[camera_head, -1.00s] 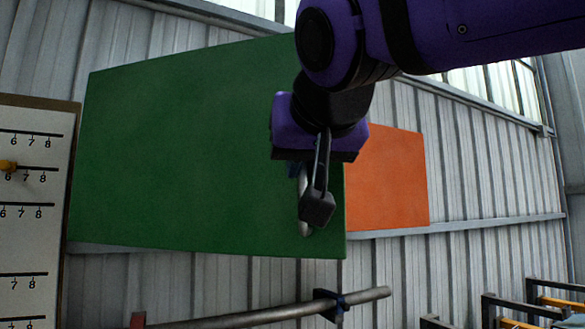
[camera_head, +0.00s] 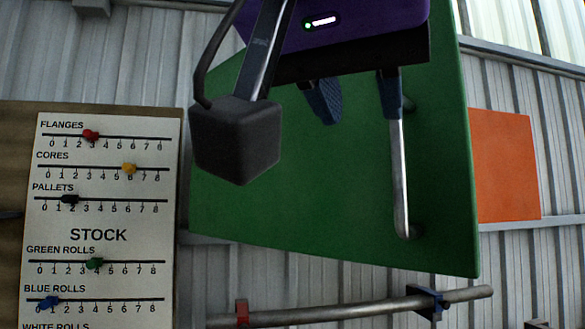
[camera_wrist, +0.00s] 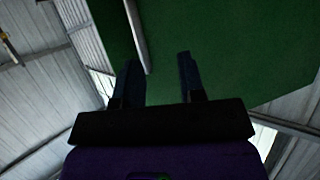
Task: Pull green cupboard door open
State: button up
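The green cupboard door (camera_head: 300,190) fills the middle of the head view. Its right edge stands out from the wall, so it is ajar, with its left side farther back. A grey bar handle (camera_head: 401,185) runs upright near that right edge. My gripper (camera_head: 356,112) is in front of the door with its two blue fingers apart. In the head view its right finger covers the handle's upper part. In the wrist view the handle (camera_wrist: 138,35) appears between the fingers, close beside the left one. Whether a finger touches it I cannot tell.
An orange panel (camera_head: 505,165) is on the wall to the right, partly behind the green door. A stock board (camera_head: 105,215) with sliders hangs at the left. A horizontal pipe (camera_head: 370,312) with red and blue clamps runs below the door.

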jog(key=v, duration=1)
jog(key=shift+s+r, duration=0.2)
jog(key=shift+s, duration=0.1)
jog(key=shift+a, duration=0.1)
